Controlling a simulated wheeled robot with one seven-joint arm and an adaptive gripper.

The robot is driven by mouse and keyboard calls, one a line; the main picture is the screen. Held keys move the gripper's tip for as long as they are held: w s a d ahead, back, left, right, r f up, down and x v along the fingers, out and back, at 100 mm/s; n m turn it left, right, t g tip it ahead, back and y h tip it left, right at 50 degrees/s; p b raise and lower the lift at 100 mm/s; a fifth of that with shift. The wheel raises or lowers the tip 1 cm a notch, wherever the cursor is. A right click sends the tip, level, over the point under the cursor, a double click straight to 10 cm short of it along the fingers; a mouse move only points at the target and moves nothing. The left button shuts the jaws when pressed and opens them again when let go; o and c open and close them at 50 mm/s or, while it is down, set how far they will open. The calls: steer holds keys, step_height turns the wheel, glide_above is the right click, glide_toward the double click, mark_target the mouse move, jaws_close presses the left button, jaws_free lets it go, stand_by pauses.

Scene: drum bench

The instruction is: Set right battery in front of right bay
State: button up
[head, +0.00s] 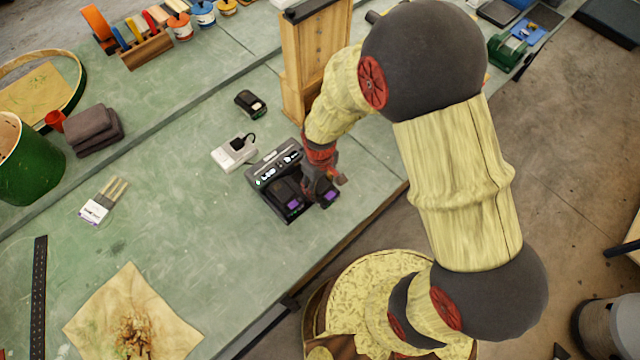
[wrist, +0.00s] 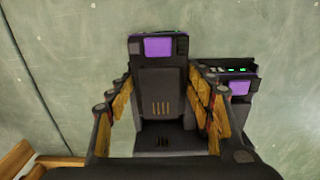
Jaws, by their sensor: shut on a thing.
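The right battery (wrist: 158,80), dark with a purple patch, sits between the two fingers of my gripper (wrist: 161,92) in the wrist view. My gripper (head: 319,188) is shut on it at the charger's right side, where the battery's purple end (head: 331,196) shows. The dark charger (head: 262,172) lies on the green bench, its right bay (wrist: 165,142) partly bare behind the battery. The held battery reaches farther forward than the charger's front edge. I cannot tell whether it still touches the charger. The left battery (head: 287,197) is in the left bay, also seen in the wrist view (wrist: 239,89).
A white plug adapter (head: 233,153) and another dark battery (head: 251,103) lie behind the charger. A wooden post (head: 306,65) stands close behind my forearm.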

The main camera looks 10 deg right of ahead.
steer(key=o, duration=1.4)
steer(key=shift+f, duration=0.1)
step_height(320, 180, up, 13)
steer(key=p, duration=0.2)
step_height(320, 180, up, 13)
steer(key=m+t, duration=0.2)
steer(key=m, duration=0.1)
glide_above(320, 184)
steer(key=s+d, duration=0.2)
steer(key=d, duration=0.3)
steer(key=s+d+r+m+t, duration=0.1)
steer(key=s+d+r, duration=0.1)
steer(key=s+r, duration=0.1)
steer(key=s+d+r+m+t, duration=0.1)
steer(key=s+d+r, duration=0.1)
steer(key=s+r, duration=0.2)
steer(key=s+d+r+m+t, duration=0.1)
steer(key=s+d+r, duration=0.2)
steer(key=r, duration=0.2)
steer(key=shift+s+r+m+t, duration=0.25)
steer(key=shift+r+m+t, duration=0.05)
steer(key=shift+r+m, duration=0.1)
steer(key=shift+f, duration=0.15)
